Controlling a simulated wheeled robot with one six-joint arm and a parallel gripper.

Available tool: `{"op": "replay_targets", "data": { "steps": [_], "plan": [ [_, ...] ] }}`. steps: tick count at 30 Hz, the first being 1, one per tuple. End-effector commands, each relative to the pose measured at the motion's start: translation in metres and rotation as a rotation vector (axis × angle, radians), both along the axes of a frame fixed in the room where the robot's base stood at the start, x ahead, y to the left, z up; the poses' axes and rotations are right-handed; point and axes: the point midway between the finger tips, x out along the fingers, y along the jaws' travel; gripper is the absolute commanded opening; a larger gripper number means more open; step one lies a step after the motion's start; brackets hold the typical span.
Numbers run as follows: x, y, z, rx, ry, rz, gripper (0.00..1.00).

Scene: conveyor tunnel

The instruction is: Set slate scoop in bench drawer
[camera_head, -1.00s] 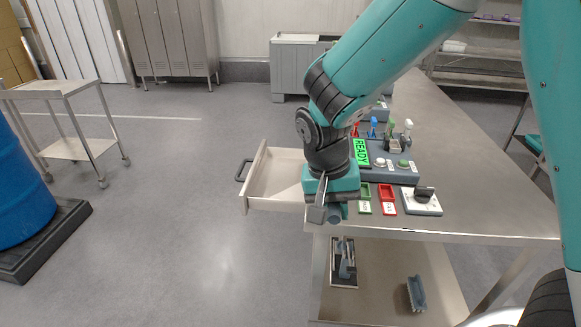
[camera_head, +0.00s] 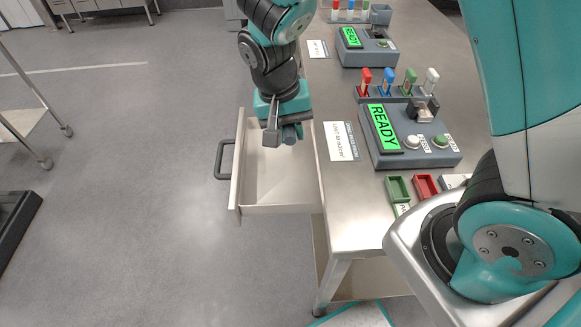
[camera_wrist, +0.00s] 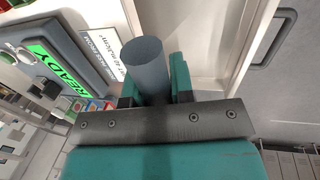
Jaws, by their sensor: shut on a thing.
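My gripper (camera_head: 283,132) is shut on the slate scoop (camera_head: 291,134), above the open bench drawer (camera_head: 280,195). Only a small grey-blue part of the scoop shows below the jaws in the head view. In the wrist view the scoop (camera_wrist: 147,62) is a smooth slate cylinder standing out between the teal fingers. The drawer is pulled out from the bench's left side, with white walls and a dark handle (camera_head: 221,160). Its visible floor looks empty; the arm hides its far part.
The steel bench (camera_head: 335,205) runs along the right. It bears a control box with a green READY screen (camera_head: 383,127), coloured levers, a printed card (camera_head: 341,141), and green (camera_head: 397,188) and red (camera_head: 425,185) trays. Open floor lies left of the drawer.

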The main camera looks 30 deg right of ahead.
Motion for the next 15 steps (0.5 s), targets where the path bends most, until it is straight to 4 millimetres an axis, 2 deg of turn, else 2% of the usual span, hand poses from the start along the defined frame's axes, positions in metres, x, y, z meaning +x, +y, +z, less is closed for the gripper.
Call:
{"op": "replay_targets", "data": {
  "steps": [1,9,12,15],
  "plan": [
    [-0.001,-0.002,-0.016,-0.004,0.009,-0.002,0.0],
    [-0.002,-0.004,-0.091,-0.002,0.007,-0.006,0.0],
    [-0.001,-0.003,-0.113,-0.002,0.005,-0.005,0.0],
    [0.0,-0.003,-0.126,-0.001,0.003,-0.005,0.0]
  ]
}}
